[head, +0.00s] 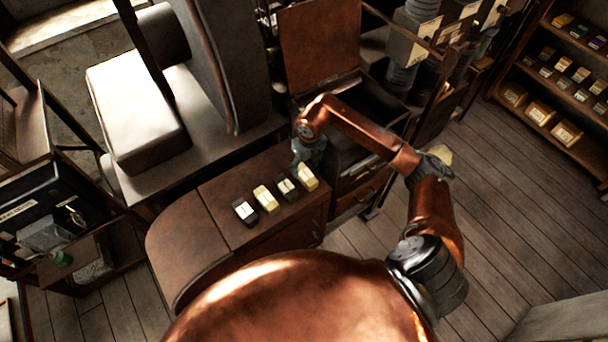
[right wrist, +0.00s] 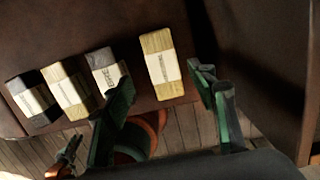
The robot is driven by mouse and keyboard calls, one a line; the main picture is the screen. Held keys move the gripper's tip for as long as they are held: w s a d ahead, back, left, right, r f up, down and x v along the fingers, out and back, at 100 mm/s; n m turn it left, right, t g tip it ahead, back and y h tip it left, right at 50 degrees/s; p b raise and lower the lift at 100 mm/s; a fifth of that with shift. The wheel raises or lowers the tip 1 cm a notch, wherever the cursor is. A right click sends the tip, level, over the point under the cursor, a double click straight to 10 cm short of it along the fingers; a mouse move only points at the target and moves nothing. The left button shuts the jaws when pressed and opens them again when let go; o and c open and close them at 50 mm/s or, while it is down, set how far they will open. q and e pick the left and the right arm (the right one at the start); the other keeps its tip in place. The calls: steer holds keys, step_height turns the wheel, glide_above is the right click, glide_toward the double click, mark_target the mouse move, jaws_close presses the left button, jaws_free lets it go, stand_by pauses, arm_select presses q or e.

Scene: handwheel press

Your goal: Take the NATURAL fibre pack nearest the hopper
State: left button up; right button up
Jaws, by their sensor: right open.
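Several packs lie in a row on the brown bench (head: 195,250), alternating dark and straw-yellow, each with a pale paper band. The yellow pack at the right end (head: 307,177) is closest to the open-lidded dark box, possibly the hopper (head: 345,110). In the right wrist view this tan pack (right wrist: 156,88) lies just beyond and between the fingers. The other yellow pack (head: 265,198) is second from the left. The band lettering is too small to read surely. My right gripper (head: 308,155) is open and empty, above the bench beside the right-end pack.
The dark packs (head: 245,213) (right wrist: 107,73) sit close beside the yellow ones. A large machine with a pale block (head: 135,110) rises behind the bench. Shelves of small boxes (head: 565,75) stand far right. The bench's left part is clear.

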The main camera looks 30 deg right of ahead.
mark_target(306, 174)
steer(key=shift+d+f, duration=0.1)
steer(key=shift+f, duration=0.85)
steer(key=f, duration=0.1)
steer(key=f+p, duration=0.1)
steer(key=f, duration=0.2)
steer(key=shift+w+d+f+p, duration=0.15)
steer(key=shift+w+f+p, duration=0.1)
steer(key=shift+f+p, duration=0.15)
steer(key=shift+c, duration=0.4)
steer(key=c, duration=1.2)
steer(key=shift+r, duration=0.1)
